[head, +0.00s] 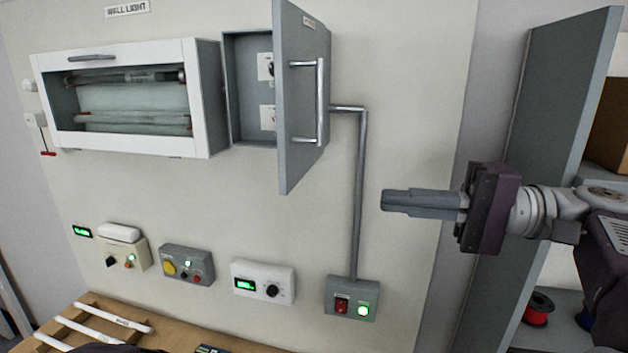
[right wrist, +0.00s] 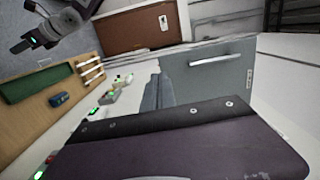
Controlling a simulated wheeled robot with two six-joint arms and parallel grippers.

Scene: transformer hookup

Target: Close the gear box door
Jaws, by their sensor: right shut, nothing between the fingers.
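The gear box (head: 250,35) is a grey wall cabinet, and its grey door (head: 297,100) stands partly open, with its free left edge swung out from the wall. The door carries a long metal handle (head: 320,100) on its outer face. The door (right wrist: 222,80) and its handle also show in the right wrist view. My right gripper (head: 384,200) is shut and empty. It points left, to the right of the door and lower than it, apart from it. My left arm's end appears small at the upper left of the right wrist view (right wrist: 28,42); its fingers are unclear.
A white wall light case (head: 200,100) hangs left of the box. A metal conduit (head: 361,190) runs down to a switch box (head: 352,300) beneath. Several control boxes line the lower wall. A grey panel (head: 545,110) stands behind my right arm.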

